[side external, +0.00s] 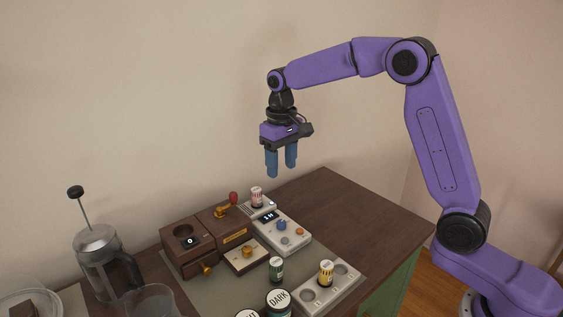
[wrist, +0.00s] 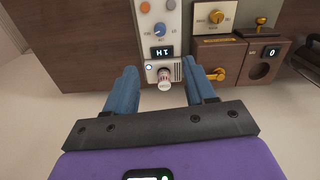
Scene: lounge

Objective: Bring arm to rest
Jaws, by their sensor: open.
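My gripper (side external: 282,172) hangs above the table, pointing down, with its two blue fingers apart and nothing between them. It is clear of everything below it. My arm is raised and bent, reaching in from the right. In the wrist view the open fingers of my gripper (wrist: 163,98) frame a small white-capped capsule (wrist: 164,82) with red marks, which stands at the end of a grey device with a display. The same capsule shows in the side view (side external: 257,194), well below the fingertips.
The grey device (side external: 283,232) has a blue knob. A wooden grinder box (side external: 190,250) stands left of it. A grey tray (side external: 312,300) holds a yellow capsule (side external: 326,272); a green capsule (side external: 276,268) stands nearby. A French press (side external: 97,250) is at left. The table's back right (side external: 335,195) is bare.

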